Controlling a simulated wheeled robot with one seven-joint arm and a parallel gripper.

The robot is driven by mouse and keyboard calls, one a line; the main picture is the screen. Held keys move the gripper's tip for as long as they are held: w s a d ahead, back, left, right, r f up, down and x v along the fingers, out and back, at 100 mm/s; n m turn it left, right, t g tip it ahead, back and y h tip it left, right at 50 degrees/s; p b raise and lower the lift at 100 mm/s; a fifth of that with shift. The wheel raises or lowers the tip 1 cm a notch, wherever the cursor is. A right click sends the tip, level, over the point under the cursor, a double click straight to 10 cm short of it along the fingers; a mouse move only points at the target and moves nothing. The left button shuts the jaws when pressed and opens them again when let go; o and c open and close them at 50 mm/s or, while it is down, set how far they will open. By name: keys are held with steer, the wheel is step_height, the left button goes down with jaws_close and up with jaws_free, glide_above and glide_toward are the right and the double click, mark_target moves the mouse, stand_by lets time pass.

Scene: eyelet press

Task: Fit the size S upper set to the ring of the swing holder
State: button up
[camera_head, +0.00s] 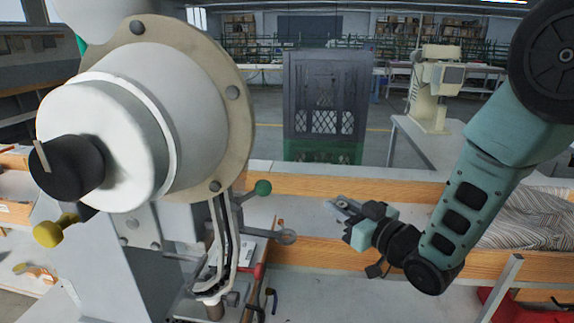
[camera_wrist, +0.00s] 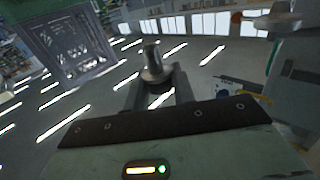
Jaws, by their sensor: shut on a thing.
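The eyelet press (camera_head: 150,100) fills the left of the head view. Its swing holder ring (camera_head: 285,236) sticks out to the right on a short grey arm, below a green ball knob (camera_head: 263,187). My gripper (camera_head: 340,207) is to the right of the ring and a little higher in the picture, apart from it. In the wrist view my gripper (camera_wrist: 158,92) is shut on a small stepped grey metal piece, apparently the upper set (camera_wrist: 152,65), which stands up between the fingers. Its size mark cannot be read. A blurred grey metal part (camera_wrist: 278,20) at upper right may be the ring.
A dark crate stack (camera_head: 328,90) with a green base stands behind the bench. A wooden-edged bench (camera_head: 330,188) runs behind my arm. Striped cloth (camera_head: 530,218) lies at right. Another machine (camera_head: 433,85) stands at back right. Open space lies between my gripper and the ring.

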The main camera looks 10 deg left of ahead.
steer(key=s+a+r+n+g+y+p, duration=0.2)
steer(key=s+a+r+n+g+y, duration=0.1)
steer(key=s+a+r, duration=0.4)
steer(key=a+r+n+g, duration=0.1)
steer(key=a+g, duration=0.1)
steer(key=a, duration=0.1)
steer(key=shift+s+a+r+p, duration=0.15)
steer(key=shift+s+a+p, duration=0.1)
steer(key=shift+s+p, duration=0.15)
steer(key=shift+d+b, duration=0.1)
steer(key=shift+b, duration=0.45)
step_height(320, 180, down, 6)
steer(key=b, duration=0.5)
steer(key=shift+r, duration=0.1)
steer(key=shift+b, duration=0.8)
stand_by(0.6)
steer(key=shift+f+b, duration=0.35)
steer(key=shift+b, duration=0.15)
steer(key=shift+b, duration=0.75)
stand_by(1.8)
steer(key=shift+f+b, duration=0.6)
steer(key=shift+f, duration=0.05)
